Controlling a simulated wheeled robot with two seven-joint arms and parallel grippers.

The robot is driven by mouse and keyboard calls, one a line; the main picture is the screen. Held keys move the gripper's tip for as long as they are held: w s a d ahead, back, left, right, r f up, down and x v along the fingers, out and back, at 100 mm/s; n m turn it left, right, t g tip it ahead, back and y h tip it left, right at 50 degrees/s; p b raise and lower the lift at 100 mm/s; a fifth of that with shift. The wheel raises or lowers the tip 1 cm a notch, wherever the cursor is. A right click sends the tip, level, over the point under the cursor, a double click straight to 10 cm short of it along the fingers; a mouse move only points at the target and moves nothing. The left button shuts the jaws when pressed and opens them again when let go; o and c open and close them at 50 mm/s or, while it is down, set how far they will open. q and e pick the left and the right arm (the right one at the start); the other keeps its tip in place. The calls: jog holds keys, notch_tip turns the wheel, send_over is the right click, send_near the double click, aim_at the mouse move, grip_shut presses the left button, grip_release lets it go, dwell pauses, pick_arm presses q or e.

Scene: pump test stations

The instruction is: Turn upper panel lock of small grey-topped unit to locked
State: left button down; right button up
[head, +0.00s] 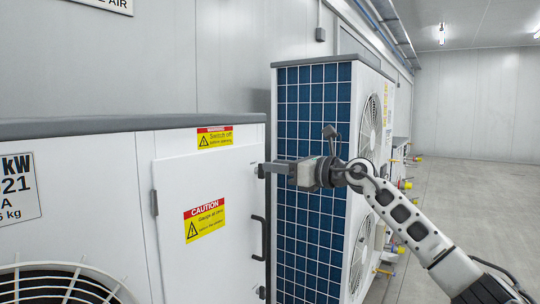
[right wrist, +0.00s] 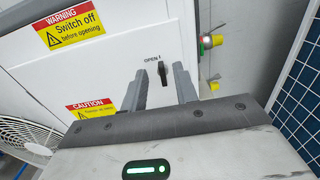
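The small grey-topped unit (head: 85,195) stands at the left in the head view, with a white door panel (head: 225,180) and a black handle. Its upper panel lock (right wrist: 162,74) is a small dark knob under an "OPEN" label in the right wrist view. The knob lies roughly upright in that picture; the gripper hides it in the head view. My right gripper (head: 267,170) is at the panel's upper right edge. In the right wrist view my right gripper (right wrist: 160,72) is open, its fingers on either side of the knob, apart from it as seen. My left gripper is out of view.
A taller unit with a blue grid side (head: 312,120) stands close behind my right gripper. Warning (head: 215,137) and caution (head: 205,220) labels are on the small unit. Open floor (head: 475,190) lies at the right.

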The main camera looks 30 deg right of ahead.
aim_at(261, 171)
jog(key=shift+x, duration=1.3)
grip_shut()
jog(key=shift+p, duration=0.3)
